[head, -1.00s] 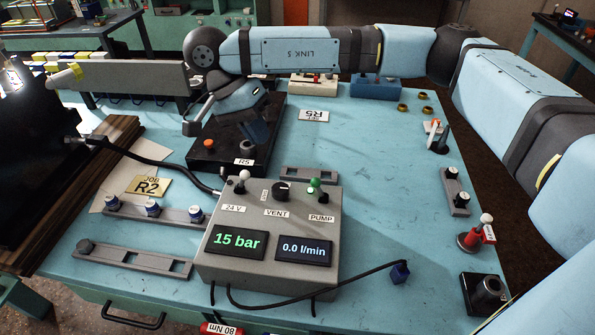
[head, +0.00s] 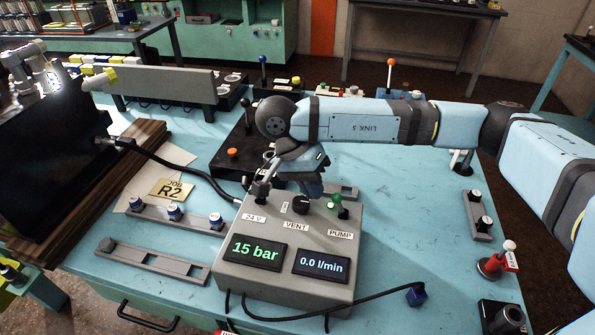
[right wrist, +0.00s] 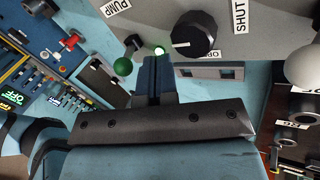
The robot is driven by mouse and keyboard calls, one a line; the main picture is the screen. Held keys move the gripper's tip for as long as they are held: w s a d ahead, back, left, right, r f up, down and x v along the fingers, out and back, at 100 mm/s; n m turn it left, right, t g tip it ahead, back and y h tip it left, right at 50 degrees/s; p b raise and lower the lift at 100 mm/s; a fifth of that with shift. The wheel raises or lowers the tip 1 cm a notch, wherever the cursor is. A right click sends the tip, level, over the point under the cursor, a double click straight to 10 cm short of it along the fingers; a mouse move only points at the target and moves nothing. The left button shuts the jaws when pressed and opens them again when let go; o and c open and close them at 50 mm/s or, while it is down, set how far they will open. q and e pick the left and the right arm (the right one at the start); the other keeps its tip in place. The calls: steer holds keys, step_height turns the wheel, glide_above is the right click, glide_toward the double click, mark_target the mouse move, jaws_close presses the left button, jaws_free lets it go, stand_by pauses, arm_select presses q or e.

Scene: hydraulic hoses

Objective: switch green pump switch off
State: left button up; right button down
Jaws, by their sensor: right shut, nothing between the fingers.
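The green pump switch (head: 335,202) is a small lever with a green ball tip, at the back right of the grey control box (head: 235,272), behind the PUMP label. In the right wrist view its green ball (right wrist: 122,66) is left of my fingers, and a small lit green lamp (right wrist: 159,49) shows just beyond the fingertips. My right gripper (head: 314,190) is shut and empty, pointing down behind the box's top between the VENT knob (head: 301,204) and the green switch. It also shows shut in the right wrist view (right wrist: 155,62). My left gripper is not in view.
The displays read 15 bar (head: 255,250) and 0.0 l/min (head: 321,264). A black block with an orange button (head: 232,152) is behind. A red valve (head: 492,265) stands at right.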

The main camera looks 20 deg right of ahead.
steer(key=shift+s+d+r, duration=0.2)
steer(key=shift+s+d, duration=0.4)
steer(key=shift+s, duration=0.1)
steer(key=shift+f+y+b, duration=0.15)
steer(key=shift+y+b, duration=0.15)
steer(key=shift+b, duration=0.2)
steer(key=shift+d+t+b, duration=0.1)
steer(key=shift+t+b, duration=0.2)
steer(key=shift+s+r, duration=0.1)
steer(key=shift+r, duration=0.1)
steer(key=shift+d+t+y+b, duration=0.1)
steer(key=shift+t+y+b, duration=0.2)
steer(key=shift+y+b, duration=0.15)
